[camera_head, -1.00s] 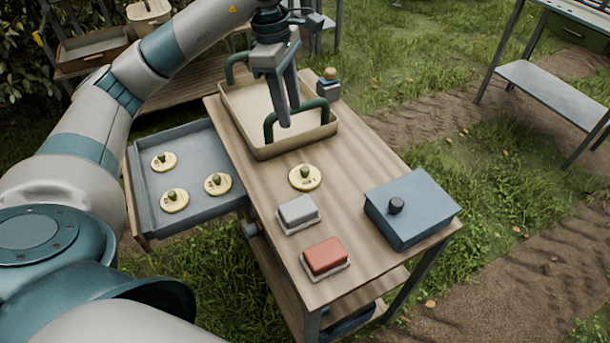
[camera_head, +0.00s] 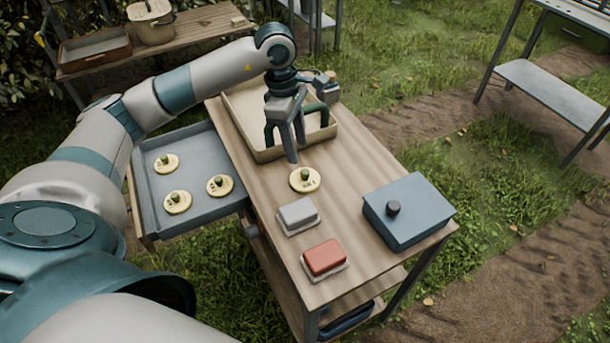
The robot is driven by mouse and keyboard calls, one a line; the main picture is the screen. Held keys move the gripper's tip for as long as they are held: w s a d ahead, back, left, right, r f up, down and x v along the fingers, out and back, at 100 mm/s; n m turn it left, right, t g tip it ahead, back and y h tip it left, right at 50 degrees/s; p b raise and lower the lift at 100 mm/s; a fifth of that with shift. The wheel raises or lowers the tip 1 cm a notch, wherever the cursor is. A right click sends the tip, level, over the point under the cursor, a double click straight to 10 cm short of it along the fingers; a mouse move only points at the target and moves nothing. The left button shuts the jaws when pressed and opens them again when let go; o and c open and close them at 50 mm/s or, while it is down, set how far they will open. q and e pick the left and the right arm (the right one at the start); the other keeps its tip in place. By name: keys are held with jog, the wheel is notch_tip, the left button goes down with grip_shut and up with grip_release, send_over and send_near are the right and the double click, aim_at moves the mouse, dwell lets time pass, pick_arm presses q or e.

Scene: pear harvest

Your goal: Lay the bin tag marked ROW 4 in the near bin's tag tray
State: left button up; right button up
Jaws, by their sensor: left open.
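One tag (camera_head: 305,180) lies on the wooden cart top; the others, a back tag (camera_head: 166,163), a front tag (camera_head: 178,202) and a right tag (camera_head: 220,186), lie in the blue-grey pull-out tray (camera_head: 147,205). Their markings are too small to read. My left gripper (camera_head: 291,154) is open and empty, fingers down, just behind and above the tag on the cart top. The tan bin (camera_head: 262,152) with green handles stands behind it, partly hidden by the gripper. I cannot tell which part is the tag tray. My right gripper is out of view.
A grey block (camera_head: 297,212) and a red block (camera_head: 324,256) sit on small plates on the cart. A blue box (camera_head: 412,208) with a black knob stands at the right. Another bench (camera_head: 200,24) stands behind.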

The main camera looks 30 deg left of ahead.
aim_at(305, 171)
pick_arm(q)
jog(key=shift+d+f+p, duration=0.15)
jog(key=shift+f+p, duration=0.05)
jog(key=shift+f, duration=0.6)
jog(key=shift+d+f+p, duration=0.1)
jog(key=shift+f+p, duration=0.1)
jog(key=shift+f, duration=0.55)
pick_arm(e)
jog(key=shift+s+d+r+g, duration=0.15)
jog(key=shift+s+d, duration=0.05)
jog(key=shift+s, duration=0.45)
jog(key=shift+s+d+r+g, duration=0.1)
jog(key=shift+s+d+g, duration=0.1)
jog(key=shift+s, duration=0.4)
pick_arm(q)
jog(key=shift+w+d+f+p, duration=0.1)
jog(key=shift+f+p, duration=0.3)
jog(key=shift+p, duration=0.1)
jog(key=f, duration=0.1)
jog(key=f+p, duration=0.1)
jog(key=f, duration=0.1)
jog(key=shift+w+d+p, duration=0.25)
jog(key=shift+d+p, duration=0.1)
jog(key=shift+f, duration=0.65)
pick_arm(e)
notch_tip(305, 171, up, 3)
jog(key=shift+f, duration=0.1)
pick_arm(q)
grip_shut()
